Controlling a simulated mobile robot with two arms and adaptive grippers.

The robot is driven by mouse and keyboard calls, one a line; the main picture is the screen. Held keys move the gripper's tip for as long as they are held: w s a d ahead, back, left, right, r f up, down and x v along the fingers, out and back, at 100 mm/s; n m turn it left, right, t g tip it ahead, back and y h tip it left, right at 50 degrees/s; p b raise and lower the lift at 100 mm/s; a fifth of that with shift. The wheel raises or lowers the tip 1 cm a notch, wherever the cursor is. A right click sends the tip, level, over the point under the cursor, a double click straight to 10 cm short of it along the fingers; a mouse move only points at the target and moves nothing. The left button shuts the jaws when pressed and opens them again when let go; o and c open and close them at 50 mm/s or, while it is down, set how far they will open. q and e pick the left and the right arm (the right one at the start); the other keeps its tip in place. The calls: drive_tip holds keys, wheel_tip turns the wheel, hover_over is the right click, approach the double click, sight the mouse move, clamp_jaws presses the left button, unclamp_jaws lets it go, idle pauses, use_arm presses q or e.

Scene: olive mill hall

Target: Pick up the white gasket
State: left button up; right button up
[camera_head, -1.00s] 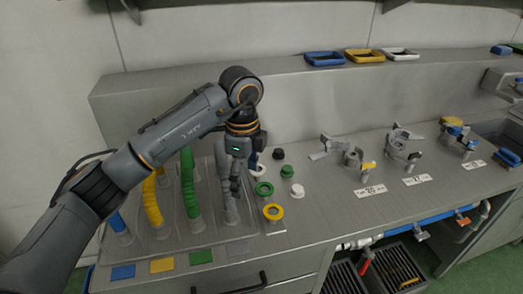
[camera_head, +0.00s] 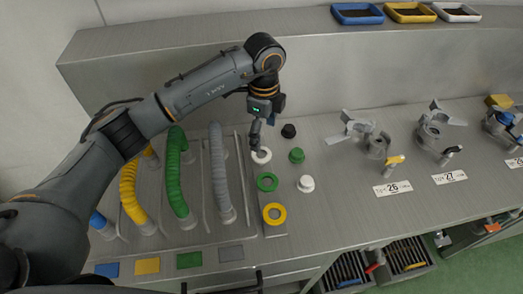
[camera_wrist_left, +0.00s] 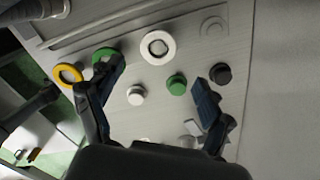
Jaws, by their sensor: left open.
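The white gasket (camera_head: 261,156), a flat ring, lies on the steel bench beside the end of the hose tray. In the left wrist view the white gasket (camera_wrist_left: 158,47) lies beyond and between my fingertips, near the upper middle. My left gripper (camera_head: 256,138) is above the bench, just behind the white gasket in the head view, with a finger near the ring's edge. In the left wrist view my left gripper (camera_wrist_left: 160,75) is spread open and empty. Whether a fingertip touches the bench I cannot tell. My right gripper does not show.
A green gasket (camera_head: 267,182) and a yellow gasket (camera_head: 274,214) lie in front of the white one. Black (camera_head: 288,131), green (camera_head: 296,155) and white (camera_head: 306,183) plugs stand to the right. Coloured hoses (camera_head: 178,180) lie left. Valve fittings (camera_head: 375,145) stand farther right.

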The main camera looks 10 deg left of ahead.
sight(263, 156)
use_arm(q)
wheel_tip(263, 156, down, 2)
drive_tip(key=shift+f+p, duration=0.1)
drive_tip(key=shift+p, duration=0.25)
drive_tip(key=f+p, duration=0.1)
drive_tip(key=f, duration=0.2)
drive_tip(key=shift+s+f+p, duration=0.2)
drive_tip(key=shift+f+p, duration=0.05)
drive_tip(key=shift+p, duration=0.1)
drive_tip(key=shift+f, duration=0.35)
drive_tip(key=shift+d+f, duration=0.1)
drive_tip(key=shift+f, duration=0.1)
drive_tip(key=c, duration=1)
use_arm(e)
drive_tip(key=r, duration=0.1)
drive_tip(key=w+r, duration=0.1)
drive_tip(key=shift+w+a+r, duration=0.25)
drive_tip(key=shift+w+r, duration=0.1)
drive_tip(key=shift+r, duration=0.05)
